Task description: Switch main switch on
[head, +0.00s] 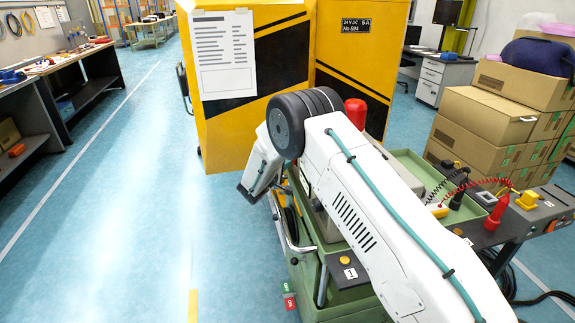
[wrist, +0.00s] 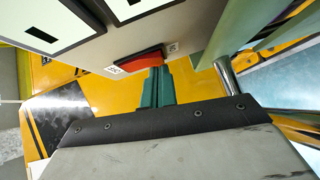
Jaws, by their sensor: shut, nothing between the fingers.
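In the wrist view, a red switch (wrist: 138,61) sits on the edge of a light grey housing, with a small white label at each end. The lettering is too small to read surely. My gripper (wrist: 158,72) shows its two teal fingers, shut together and empty. Their tips are right at the right part of the red switch; I cannot tell whether they touch it. In the head view my white arm bends down to the left beside the green machine (head: 345,295), and the switch and fingertips are hidden there.
A yellow and black cabinet (head: 220,125) stands behind the arm. Cardboard boxes (head: 490,115) are stacked at right. A workbench (head: 60,75) lines the left, with open blue floor between. In the wrist view, a metal rail (wrist: 228,78) runs close to the right of the fingers.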

